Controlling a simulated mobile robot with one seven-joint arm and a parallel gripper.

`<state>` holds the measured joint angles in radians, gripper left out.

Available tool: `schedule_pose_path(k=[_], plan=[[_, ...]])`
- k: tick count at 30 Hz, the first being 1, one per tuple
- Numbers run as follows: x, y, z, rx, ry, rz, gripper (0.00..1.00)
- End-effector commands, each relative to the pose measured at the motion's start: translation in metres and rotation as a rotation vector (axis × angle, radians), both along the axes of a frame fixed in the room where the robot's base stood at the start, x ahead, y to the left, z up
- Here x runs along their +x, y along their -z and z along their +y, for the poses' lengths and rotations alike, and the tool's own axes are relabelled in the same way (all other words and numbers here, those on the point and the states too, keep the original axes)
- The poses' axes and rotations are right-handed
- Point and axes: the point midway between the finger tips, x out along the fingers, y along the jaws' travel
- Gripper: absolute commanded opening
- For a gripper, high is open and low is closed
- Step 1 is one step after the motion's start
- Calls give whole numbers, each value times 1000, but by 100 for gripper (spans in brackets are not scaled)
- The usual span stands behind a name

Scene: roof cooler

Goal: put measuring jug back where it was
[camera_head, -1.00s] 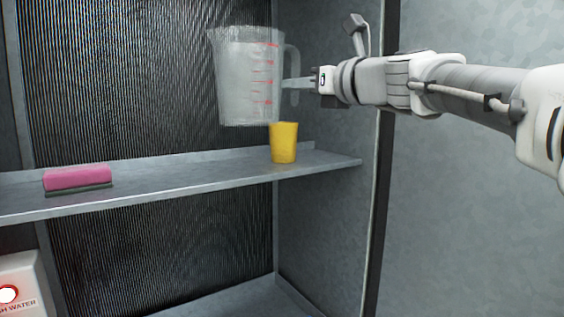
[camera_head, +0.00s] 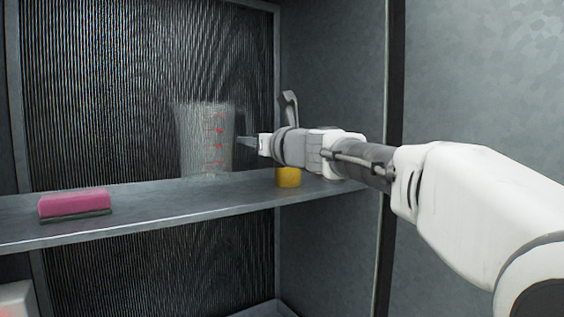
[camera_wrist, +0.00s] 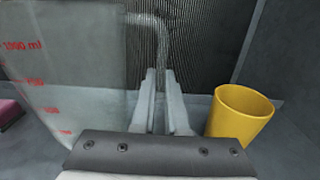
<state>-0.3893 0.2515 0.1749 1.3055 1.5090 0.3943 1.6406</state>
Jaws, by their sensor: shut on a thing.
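The measuring jug (camera_head: 203,140) is clear with red markings. In the head view it is upright at the shelf (camera_head: 140,221), between the pink sponge and the yellow cup, with its base at the shelf's surface; I cannot tell whether it touches. My gripper (camera_head: 246,141) is to the right of the jug, shut on its handle. In the wrist view the jug (camera_wrist: 75,70) fills the left side, and the fingers of my gripper (camera_wrist: 161,90) are on the handle (camera_wrist: 160,45).
A yellow cup (camera_head: 288,178) stands on the shelf below my arm, partly hidden by it; the wrist view shows it right of the fingers (camera_wrist: 238,118). A pink sponge (camera_head: 73,202) lies at the left. A ridged panel forms the back. The shelf between sponge and jug is clear.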

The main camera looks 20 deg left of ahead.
Motion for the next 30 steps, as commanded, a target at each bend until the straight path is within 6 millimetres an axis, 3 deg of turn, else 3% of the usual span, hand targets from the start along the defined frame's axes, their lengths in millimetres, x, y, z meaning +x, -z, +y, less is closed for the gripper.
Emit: schedule_pose_path(k=[9,21,22,27,30], plan=[[1,39,2,1,0,0,0],[1,44,2,2,0,-1,0],[1,44,2,1,0,-1,14],[1,43,2,1,0,-1,42],[1,43,2,1,0,-1,42]])
